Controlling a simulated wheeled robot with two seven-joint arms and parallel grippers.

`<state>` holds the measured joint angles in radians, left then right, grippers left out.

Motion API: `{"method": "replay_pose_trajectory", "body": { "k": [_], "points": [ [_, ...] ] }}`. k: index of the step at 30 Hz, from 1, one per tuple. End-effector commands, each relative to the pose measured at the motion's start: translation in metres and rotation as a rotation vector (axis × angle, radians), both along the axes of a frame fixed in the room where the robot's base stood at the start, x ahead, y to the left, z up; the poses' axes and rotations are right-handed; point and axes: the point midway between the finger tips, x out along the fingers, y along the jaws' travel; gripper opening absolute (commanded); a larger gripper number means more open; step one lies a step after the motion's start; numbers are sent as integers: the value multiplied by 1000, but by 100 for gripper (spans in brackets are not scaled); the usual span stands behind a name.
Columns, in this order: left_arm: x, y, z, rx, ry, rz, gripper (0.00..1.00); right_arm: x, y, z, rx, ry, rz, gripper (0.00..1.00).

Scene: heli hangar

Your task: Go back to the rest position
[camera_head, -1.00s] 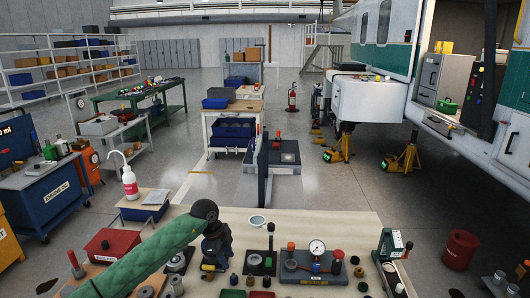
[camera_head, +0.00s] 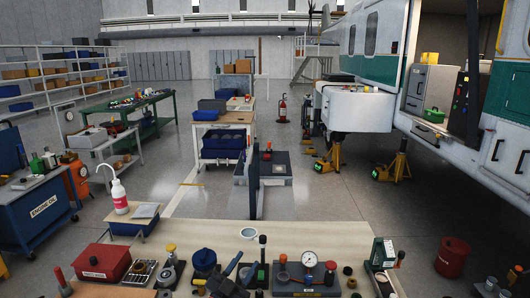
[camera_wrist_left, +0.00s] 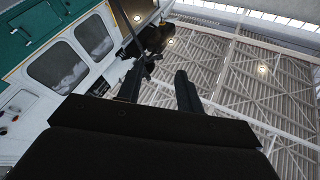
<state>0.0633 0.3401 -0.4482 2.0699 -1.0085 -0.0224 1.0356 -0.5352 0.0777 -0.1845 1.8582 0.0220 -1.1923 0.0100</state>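My left gripper (camera_head: 240,268) shows at the bottom middle of the head view, small and dark, in front of the workbench items. In the left wrist view its two dark fingers (camera_wrist_left: 158,88) stand apart with nothing between them, and the ceiling and helicopter show past them. My right gripper is in neither view. The light workbench (camera_head: 330,238) lies across the bottom of the head view.
The bench holds a red box (camera_head: 103,262), a pressure gauge (camera_head: 309,260), a blue round-topped item (camera_head: 204,260) and a green-and-white box (camera_head: 382,252). A red-and-white bottle (camera_head: 119,196) stands left. A helicopter (camera_head: 400,50) fills the right. Grey floor (camera_head: 345,195) is open beyond the bench.

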Motion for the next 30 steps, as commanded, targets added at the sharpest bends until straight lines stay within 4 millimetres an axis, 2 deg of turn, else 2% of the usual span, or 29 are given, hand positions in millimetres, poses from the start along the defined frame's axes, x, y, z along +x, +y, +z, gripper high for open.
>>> {"method": "replay_pose_trajectory", "body": {
  "k": [3, 8, 11, 15, 18, 21, 24, 30],
  "points": [
    [-12, 39, -20, -70, 122, 189, 36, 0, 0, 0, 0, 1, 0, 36],
    [-37, 88, -63, -104, 340, 413, 36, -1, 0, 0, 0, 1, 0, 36],
    [-62, 114, -95, -94, 505, 524, 36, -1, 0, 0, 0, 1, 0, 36],
    [-110, 141, -144, -45, 766, 632, 36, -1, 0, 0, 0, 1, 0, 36],
    [-153, 153, -177, 10, 962, 667, 36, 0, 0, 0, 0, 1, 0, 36],
    [-194, 159, -201, 70, 1131, 669, 36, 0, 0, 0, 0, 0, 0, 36],
    [-227, 162, -215, 119, 1256, 652, 36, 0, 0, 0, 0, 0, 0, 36],
    [-278, 162, -232, 198, 1433, 601, 36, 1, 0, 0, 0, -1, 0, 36]
  ]
}}
